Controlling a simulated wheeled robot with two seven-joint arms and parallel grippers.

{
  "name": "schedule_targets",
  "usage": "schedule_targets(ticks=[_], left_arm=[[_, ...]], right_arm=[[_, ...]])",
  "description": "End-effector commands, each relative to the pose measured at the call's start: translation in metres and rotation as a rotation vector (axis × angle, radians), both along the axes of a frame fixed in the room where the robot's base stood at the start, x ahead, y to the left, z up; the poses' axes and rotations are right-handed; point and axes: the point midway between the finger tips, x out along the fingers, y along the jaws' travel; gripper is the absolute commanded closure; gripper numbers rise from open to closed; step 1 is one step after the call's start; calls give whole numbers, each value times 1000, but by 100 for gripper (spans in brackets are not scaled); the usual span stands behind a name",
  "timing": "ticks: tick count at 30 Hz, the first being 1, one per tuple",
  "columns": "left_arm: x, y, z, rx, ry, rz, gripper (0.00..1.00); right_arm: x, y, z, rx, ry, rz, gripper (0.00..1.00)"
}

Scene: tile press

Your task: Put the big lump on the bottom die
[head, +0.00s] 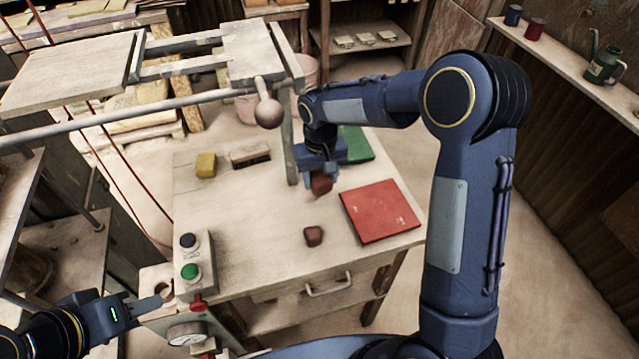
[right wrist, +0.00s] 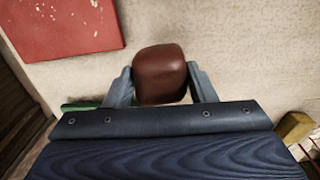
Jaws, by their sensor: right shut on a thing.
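My right gripper (head: 321,172) is shut on a red-brown lump (head: 321,184) above the bench. In the right wrist view the lump (right wrist: 160,74) sits between the two fingers (right wrist: 160,88). A second brown lump (head: 313,236) lies on the bench, nearer the front edge, and looks smaller. My left gripper (head: 150,306) is at the lower left, beside the bench's front-left corner; its jaw opening is not clear. The press, with pale plates and a ball-ended lever (head: 268,113), stands at the upper left. I cannot clearly make out the bottom die.
A red board (head: 381,211) lies on the bench's right side and a green one (head: 355,144) behind. A yellow block (head: 206,165) and a brush (head: 250,155) lie at the back left. A button box (head: 190,258) stands front left. The bench's middle-left is clear.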

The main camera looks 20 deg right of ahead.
Motion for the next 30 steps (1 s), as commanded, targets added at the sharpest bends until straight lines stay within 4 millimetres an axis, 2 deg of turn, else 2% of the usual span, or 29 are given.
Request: schedule_targets(ticks=[9, 21, 22, 27, 30], left_arm=[[0, 0, 6, 0, 0, 0, 64], [0, 0, 2, 0, 0, 0, 64], [0, 0, 2, 0, 0, 0, 64], [0, 0, 3, 0, 0, 0, 64], [0, 0, 3, 0, 0, 0, 64]], right_arm=[[0, 0, -37, 0, 0, -1, 80], [0, 0, -45, 1, -2, -1, 80], [0, 0, -45, 0, -1, -1, 48], [0, 0, -44, 0, -1, -1, 28], [0, 0, -44, 0, -1, -1, 28]])
